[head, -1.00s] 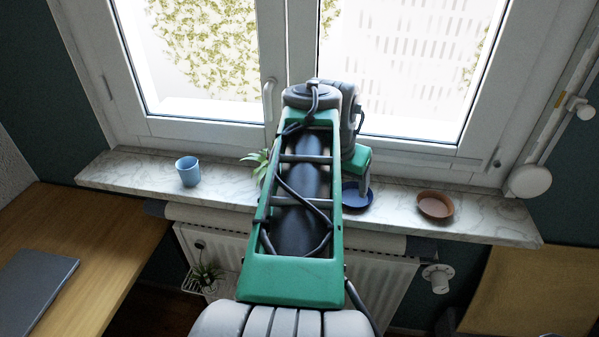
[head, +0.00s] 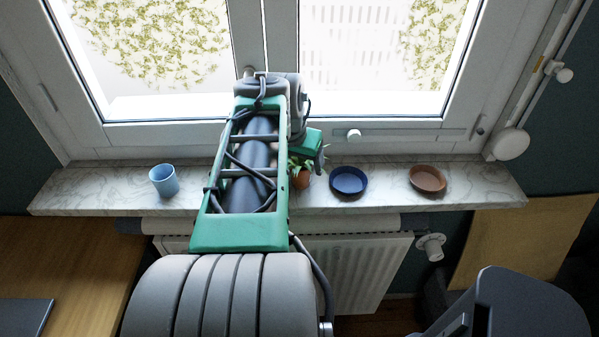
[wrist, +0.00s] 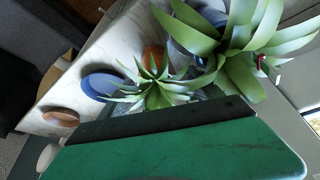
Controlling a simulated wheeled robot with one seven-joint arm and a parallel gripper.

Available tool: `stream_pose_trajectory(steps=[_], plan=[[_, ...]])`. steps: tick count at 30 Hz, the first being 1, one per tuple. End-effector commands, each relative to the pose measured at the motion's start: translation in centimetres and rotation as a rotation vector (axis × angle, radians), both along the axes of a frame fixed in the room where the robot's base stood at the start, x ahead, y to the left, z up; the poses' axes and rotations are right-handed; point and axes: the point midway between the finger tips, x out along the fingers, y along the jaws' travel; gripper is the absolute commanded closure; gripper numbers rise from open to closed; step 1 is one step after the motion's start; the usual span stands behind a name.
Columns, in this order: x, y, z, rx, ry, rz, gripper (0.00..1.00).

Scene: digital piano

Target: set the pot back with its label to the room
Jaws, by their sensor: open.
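A small terracotta pot (head: 301,181) with a spiky green plant stands on the windowsill, left of an empty dark blue saucer (head: 349,180). My gripper (head: 318,160) is just above and behind the plant, open and partly hidden by its own green body. In the wrist view, the gripper's green body fills the bottom, and the fingertips do not show. There the terracotta pot (wrist: 153,57) sits beside the blue saucer (wrist: 103,84). A larger spiky plant (wrist: 245,40) is close by, with a bluish pot (wrist: 187,58) partly under its leaves. I see no label.
A terracotta saucer (head: 428,179) lies farther right on the marble sill (head: 480,185). A light blue cup (head: 163,180) stands at the left. The window closes off the back. My arm hides the sill's middle left. A dark chair (head: 520,305) is at lower right.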

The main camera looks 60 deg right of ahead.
Motion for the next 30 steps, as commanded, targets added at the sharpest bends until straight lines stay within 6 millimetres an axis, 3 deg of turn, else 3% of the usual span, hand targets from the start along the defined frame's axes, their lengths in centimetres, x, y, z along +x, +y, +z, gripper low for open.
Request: stream_pose_trajectory(steps=[3,6,13,30], plan=[[-0.3,-0.7,-2.1,0.004,0.003,-0.001,0.26],[-0.2,-1.1,-3.0,0.002,0.001,0.0,0.26],[-0.3,-1.2,-3.2,0.0,0.0,-0.002,0.27],[-0.3,-1.2,-3.1,0.0,0.001,-0.004,0.74]])
